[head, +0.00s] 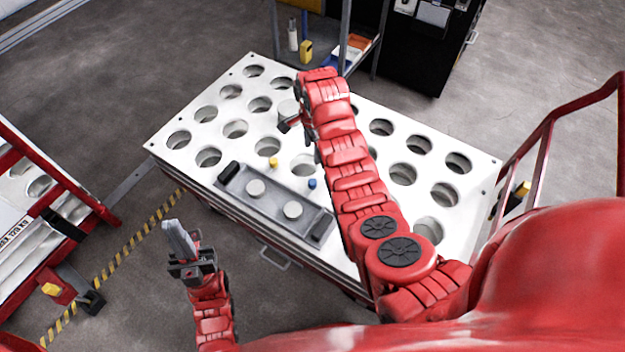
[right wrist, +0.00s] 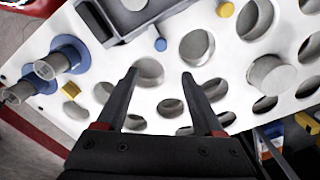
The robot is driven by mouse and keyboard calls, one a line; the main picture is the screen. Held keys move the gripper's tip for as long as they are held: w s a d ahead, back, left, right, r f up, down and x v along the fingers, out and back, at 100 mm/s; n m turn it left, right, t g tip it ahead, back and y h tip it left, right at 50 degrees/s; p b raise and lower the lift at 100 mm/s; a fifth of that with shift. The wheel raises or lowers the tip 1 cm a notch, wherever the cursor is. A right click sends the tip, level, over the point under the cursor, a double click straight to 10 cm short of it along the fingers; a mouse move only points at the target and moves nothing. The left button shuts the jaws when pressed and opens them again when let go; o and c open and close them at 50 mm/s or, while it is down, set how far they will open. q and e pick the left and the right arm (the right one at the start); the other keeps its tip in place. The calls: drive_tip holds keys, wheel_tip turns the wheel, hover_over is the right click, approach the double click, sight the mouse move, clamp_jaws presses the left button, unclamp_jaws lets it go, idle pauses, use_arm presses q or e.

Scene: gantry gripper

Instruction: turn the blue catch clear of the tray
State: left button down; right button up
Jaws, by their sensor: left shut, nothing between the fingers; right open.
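The blue catch (head: 312,184) is a small round knob at the far long edge of the grey tray (head: 273,215), toward its right end. In the right wrist view the blue catch (right wrist: 160,45) has a short arm pointing to the tray rim (right wrist: 150,22); I cannot tell whether it overlaps the rim. A yellow catch (head: 273,162) sits further left on the same edge. My right gripper (head: 287,124) is open and empty over the plate, its fingertips (right wrist: 160,76) short of the blue catch. My left gripper (head: 178,238) is shut and empty, off the front left of the table.
The white table plate (head: 340,103) has many round holes. Two pale round pieces stand in the tray, with black handles at its ends. Blue-collared cylinders (right wrist: 70,52) show in the right wrist view. A shelf cart stands behind; a red-framed cart is at left.

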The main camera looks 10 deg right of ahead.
wheel_tip(320, 180, down, 8)
drive_tip(key=b, duration=0.2)
hover_over(312, 181)
wheel_tip(312, 181, down, 5)
drive_tip(key=shift+s+f, duration=0.1)
wheel_tip(312, 181, down, 4)
drive_tip(key=b, duration=0.3)
drive_tip(key=shift+r, duration=0.2)
clamp_jaws()
